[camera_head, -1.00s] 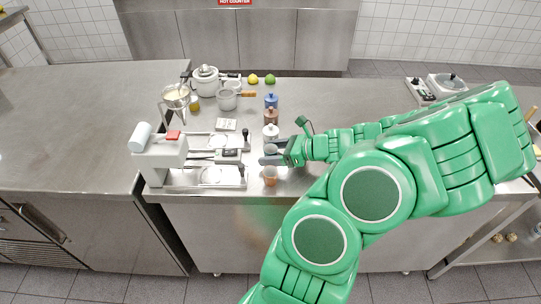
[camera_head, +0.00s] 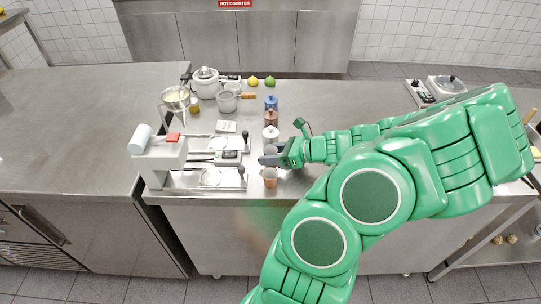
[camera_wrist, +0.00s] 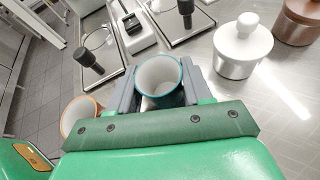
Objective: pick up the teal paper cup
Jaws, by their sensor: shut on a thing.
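The teal paper cup (camera_wrist: 159,76) stands between my two fingers in the wrist view. Its teal rim and pale, empty-looking inside show. My gripper (camera_wrist: 158,90) is shut on it, with a grey finger against each side. In the head view my gripper (camera_head: 269,157) is over the counter near its front edge, and the cup (camera_head: 270,150) shows only in part behind the near finger. The cup looks upright. Its base is hidden, so I cannot tell if it touches the counter.
An orange cup (camera_head: 270,178) stands close in front, near the counter edge; it also shows in the wrist view (camera_wrist: 78,112). A white lidded jar (camera_head: 270,133) stands just behind, then a brown jar (camera_head: 271,118). A scale and press-like machine (camera_head: 160,160) are to the left.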

